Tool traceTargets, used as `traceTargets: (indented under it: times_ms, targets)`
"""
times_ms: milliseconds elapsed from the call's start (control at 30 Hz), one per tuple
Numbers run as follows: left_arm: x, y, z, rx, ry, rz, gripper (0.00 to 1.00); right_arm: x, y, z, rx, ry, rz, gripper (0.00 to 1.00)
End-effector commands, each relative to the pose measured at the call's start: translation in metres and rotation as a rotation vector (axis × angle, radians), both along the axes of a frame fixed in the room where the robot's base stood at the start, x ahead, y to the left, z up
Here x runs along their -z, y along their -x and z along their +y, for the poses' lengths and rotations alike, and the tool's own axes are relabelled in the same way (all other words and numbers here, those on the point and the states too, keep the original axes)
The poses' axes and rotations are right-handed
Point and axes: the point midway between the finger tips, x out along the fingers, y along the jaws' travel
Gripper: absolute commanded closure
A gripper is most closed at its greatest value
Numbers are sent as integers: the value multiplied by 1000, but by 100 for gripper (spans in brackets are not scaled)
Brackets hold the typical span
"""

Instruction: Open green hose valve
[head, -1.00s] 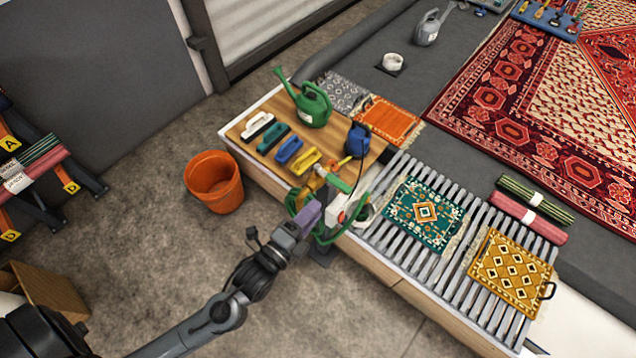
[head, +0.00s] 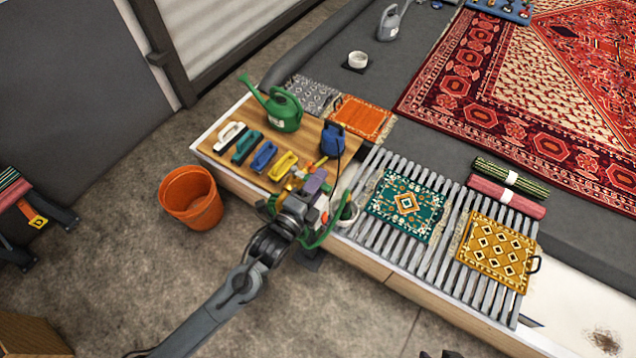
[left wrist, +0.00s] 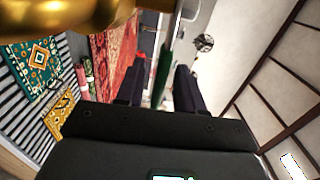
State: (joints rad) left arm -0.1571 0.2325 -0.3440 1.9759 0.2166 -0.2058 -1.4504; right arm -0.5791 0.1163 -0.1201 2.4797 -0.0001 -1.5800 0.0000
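The green hose valve stands at the near left edge of the bench, largely hidden behind my left gripper (head: 318,182) in the head view. In the left wrist view its green lever (left wrist: 163,72) shows as a narrow upright strip between my two dark fingers. The fingers are apart, with a visible gap on each side of the lever. A large brass part (left wrist: 75,18) fills the upper left of that view. A green hose (head: 325,235) loops below the gripper in the head view. My right gripper does not show.
The wooden board (head: 228,168) holds a green watering can (head: 284,112), a blue bottle (head: 332,140) and several brushes close to my gripper. Small rugs (head: 405,203) lie on the slatted rack to the right. An orange bucket (head: 190,198) stands on the floor at left.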

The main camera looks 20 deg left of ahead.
Motion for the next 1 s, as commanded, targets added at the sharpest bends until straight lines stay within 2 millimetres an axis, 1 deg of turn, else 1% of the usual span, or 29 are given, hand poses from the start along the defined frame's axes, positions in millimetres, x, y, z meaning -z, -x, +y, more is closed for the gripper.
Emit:
traceTargets:
  times_ms: [100, 333, 367, 500, 600, 900, 967, 1000]
  targets:
    - [0, -3, 0, 0, 0, 0, 63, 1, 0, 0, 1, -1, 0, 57]
    - [0, -3, 0, 0, 0, 1, 63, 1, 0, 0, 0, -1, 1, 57]
    - [0, -3, 0, 0, 0, 1, 66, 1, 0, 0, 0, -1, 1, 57]
    - [0, -3, 0, 0, 0, 1, 87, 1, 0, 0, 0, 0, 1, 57]
    - [0, -3, 0, 0, 0, 1, 100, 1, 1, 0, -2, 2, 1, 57]
    - [-1, -3, -1, 3, 0, 0, 100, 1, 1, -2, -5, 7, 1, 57]
    - [-2, -4, -4, 19, -1, -2, 100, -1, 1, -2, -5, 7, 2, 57]
    - [-3, -5, -9, 43, -3, -3, 100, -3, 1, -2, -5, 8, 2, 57]
